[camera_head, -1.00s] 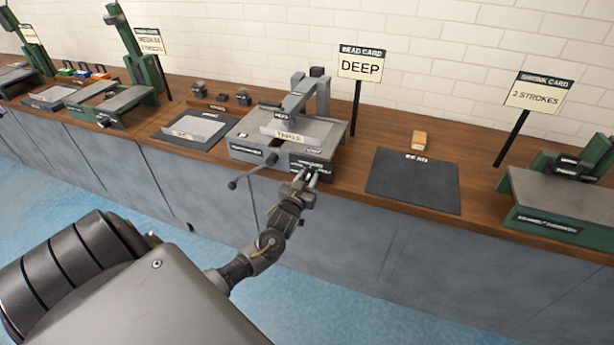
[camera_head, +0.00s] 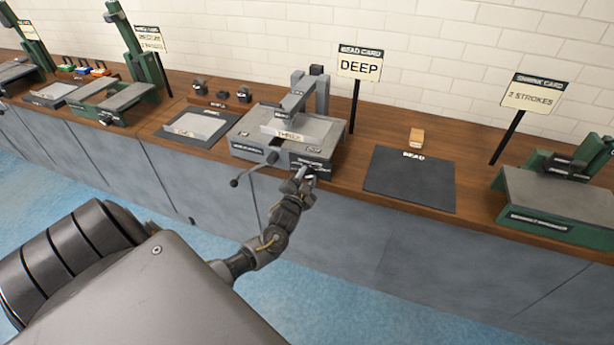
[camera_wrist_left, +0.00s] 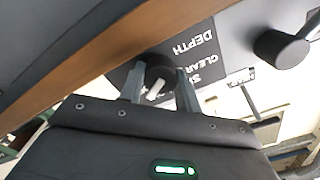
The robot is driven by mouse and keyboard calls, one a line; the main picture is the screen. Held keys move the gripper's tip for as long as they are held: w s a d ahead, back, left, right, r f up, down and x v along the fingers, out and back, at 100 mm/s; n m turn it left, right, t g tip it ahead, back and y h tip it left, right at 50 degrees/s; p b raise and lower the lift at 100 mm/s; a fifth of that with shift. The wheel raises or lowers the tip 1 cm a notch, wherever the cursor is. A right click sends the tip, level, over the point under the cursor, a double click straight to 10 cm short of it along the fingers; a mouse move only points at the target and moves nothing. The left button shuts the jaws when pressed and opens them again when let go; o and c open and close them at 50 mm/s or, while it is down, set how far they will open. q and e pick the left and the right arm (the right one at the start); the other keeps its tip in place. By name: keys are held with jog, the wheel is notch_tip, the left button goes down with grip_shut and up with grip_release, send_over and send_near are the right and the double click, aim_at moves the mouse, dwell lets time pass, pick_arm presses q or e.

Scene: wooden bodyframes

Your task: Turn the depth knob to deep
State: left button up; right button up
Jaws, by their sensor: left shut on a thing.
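The depth knob (camera_wrist_left: 158,73) is a dark round knob with a white pointer, on a black panel (camera_wrist_left: 195,48) lettered DEPTH and CLEAR in the left wrist view. The rest of the lettering is partly hidden. The panel is on the front of the grey bead machine (camera_head: 245,140). My left gripper (camera_wrist_left: 161,92) has one finger on each side of the knob and is shut on it. It also shows in the head view (camera_head: 303,176), at the machine's front right. The bead card (camera_head: 359,66) behind reads DEEP. My right gripper is not in view.
A lever with a ball end (camera_head: 235,183) sticks out from the machine's front, left of my gripper. A black mat (camera_head: 410,180) marked BEAD lies to the right, with a small wooden block (camera_head: 416,138) behind it. A green machine (camera_head: 555,195) stands far right.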

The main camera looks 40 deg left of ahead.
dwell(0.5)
pick_arm(q)
jog(key=o, duration=0.9)
jog(key=shift+c, duration=0.2)
jog(key=shift+o, duration=0.6)
jog(key=shift+f, duration=0.1)
